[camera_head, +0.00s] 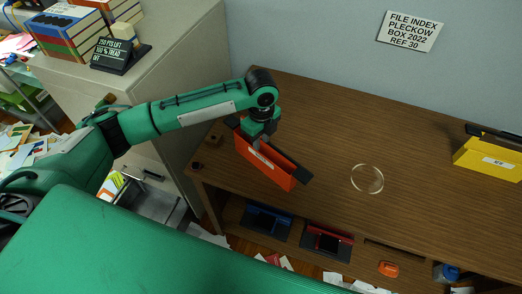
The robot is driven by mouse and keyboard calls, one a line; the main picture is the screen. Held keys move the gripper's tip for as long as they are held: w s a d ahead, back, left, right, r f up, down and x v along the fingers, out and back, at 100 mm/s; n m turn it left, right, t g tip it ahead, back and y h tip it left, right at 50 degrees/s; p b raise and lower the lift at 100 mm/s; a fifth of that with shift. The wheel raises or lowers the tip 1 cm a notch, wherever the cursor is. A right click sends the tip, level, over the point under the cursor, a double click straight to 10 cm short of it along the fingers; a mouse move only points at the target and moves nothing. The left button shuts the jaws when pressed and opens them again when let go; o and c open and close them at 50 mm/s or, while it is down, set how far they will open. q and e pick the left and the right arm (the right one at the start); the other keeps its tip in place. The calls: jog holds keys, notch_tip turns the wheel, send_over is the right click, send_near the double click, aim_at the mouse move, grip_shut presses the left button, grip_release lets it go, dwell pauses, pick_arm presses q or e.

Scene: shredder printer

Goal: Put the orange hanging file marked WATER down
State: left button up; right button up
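An orange hanging file (278,173) with dark bars at its edges and a small white label is near the left end of the brown wooden desk (330,120). The label is too small to read here. My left gripper (257,144) points down at the file's upper edge and appears shut on it; the fingertips are partly hidden. The file is tilted in the picture, and I cannot tell whether its bottom touches the desk. My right gripper is not in view.
A clear round ring (367,179) lies on the desk to the right of the file. A yellow file (489,157) stands at the far right. Below the front edge, a shelf holds a blue file (267,221) and a red file (327,241). The desk's middle is mostly clear.

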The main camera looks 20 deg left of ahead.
pick_arm(q)
jog(key=shift+r, duration=1.25)
